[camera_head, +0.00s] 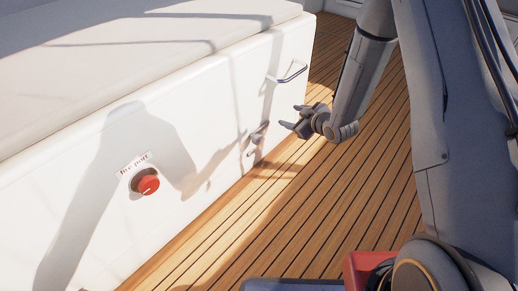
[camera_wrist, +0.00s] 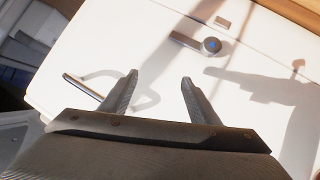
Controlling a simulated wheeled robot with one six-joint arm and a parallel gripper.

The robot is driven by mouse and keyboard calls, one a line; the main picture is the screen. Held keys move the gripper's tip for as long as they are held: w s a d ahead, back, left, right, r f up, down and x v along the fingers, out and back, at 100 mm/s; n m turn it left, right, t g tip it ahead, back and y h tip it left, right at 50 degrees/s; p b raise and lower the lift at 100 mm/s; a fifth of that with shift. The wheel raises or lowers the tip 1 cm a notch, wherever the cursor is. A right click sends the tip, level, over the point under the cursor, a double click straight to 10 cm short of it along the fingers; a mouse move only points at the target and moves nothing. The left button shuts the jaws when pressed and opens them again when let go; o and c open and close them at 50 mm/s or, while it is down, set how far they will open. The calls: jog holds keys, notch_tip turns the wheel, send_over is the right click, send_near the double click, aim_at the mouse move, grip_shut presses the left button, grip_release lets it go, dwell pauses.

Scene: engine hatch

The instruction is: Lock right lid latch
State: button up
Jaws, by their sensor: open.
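The latch (camera_head: 258,131) is a small grey lever on the white side panel, right of the red knob in the head view. In the wrist view the latch (camera_wrist: 198,43) is a dark lever with a round, blue-centred pivot at its right end. A small tan-grey piece (camera_wrist: 222,21) sits just above the pivot, apart from the lever. My gripper (camera_head: 291,116) is open and empty, in front of the panel and to the right of the latch. In the wrist view my gripper (camera_wrist: 159,77) has both fingers spread, below the latch and not touching it.
A bar handle (camera_head: 287,74) projects from the panel above my gripper; it also shows left of the fingers in the wrist view (camera_wrist: 83,87). A red knob (camera_head: 145,182) under a label is at the left. The planked deck (camera_head: 255,230) is clear before the panel.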

jog(key=a+f+n+t+y+b, duration=0.15)
jog(key=a+f+y+b, duration=0.35)
jog(key=f, duration=0.6)
jog(key=n+y+b, duration=0.2)
jog(key=b, duration=0.4)
send_near(259, 141)
jog(key=x, duration=0.3)
jog(key=b+x, duration=0.2)
jog(key=x, duration=0.4)
jog(key=shift+w+a+f, duration=0.1)
jog(key=shift+w+f, duration=0.05)
jog(key=shift+w, duration=0.05)
jog(key=shift+w+a+b, duration=0.4)
jog(key=shift+w+b, duration=0.05)
jog(key=c, duration=1)
jog(key=shift+c, duration=0.2)
